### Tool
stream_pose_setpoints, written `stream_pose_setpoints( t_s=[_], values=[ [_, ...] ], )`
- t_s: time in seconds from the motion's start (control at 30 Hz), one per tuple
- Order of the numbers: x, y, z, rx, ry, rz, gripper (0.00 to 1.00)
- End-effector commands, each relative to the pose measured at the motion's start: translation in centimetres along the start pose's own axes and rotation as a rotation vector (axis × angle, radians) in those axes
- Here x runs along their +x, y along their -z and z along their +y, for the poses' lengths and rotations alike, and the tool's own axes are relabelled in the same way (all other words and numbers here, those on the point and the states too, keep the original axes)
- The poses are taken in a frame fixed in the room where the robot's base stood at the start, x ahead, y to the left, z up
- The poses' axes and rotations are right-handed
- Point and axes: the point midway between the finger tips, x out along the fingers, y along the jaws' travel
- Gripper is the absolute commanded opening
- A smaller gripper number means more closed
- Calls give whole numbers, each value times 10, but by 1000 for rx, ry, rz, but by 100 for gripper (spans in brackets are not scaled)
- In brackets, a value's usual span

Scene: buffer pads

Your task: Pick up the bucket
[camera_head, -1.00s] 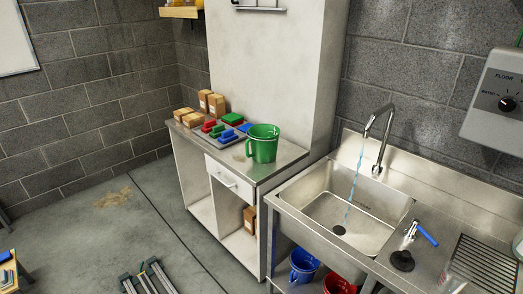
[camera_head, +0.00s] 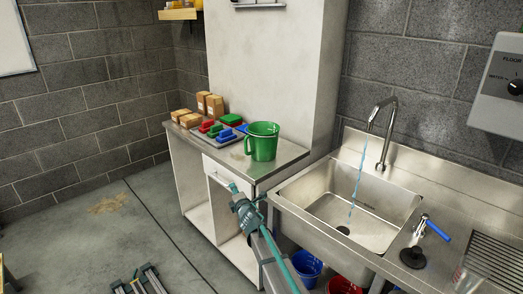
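A blue bucket (camera_head: 307,266) stands on the shelf under the sink, its lower part cut off by the picture edge and its left side close to my arm. A red bucket (camera_head: 343,285) stands to its right, mostly cut off. A green jug (camera_head: 262,141) with a side handle stands upright on the counter. My gripper (camera_head: 242,190) is in front of the cabinet, below and left of the jug and apart from it. It is too small to tell whether the fingers are open, and I see nothing held.
The counter (camera_head: 285,158) also bears brown boxes (camera_head: 203,106) and red, green and blue pads (camera_head: 224,128). Water runs from the tap (camera_head: 383,135) into the steel sink (camera_head: 325,205). A blue-handled sprayer (camera_head: 420,245) stands right of the sink. Floor at left is mostly clear.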

Motion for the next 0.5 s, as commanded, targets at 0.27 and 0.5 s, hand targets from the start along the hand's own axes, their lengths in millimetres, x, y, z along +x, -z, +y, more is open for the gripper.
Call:
stream_pose_setpoints(
  t_s=[0.27,0.5],
  values=[
    [31,-96,59,-752,-119,-7,30],
    [40,-148,79,-1246,-175,-11,30]
  ],
)
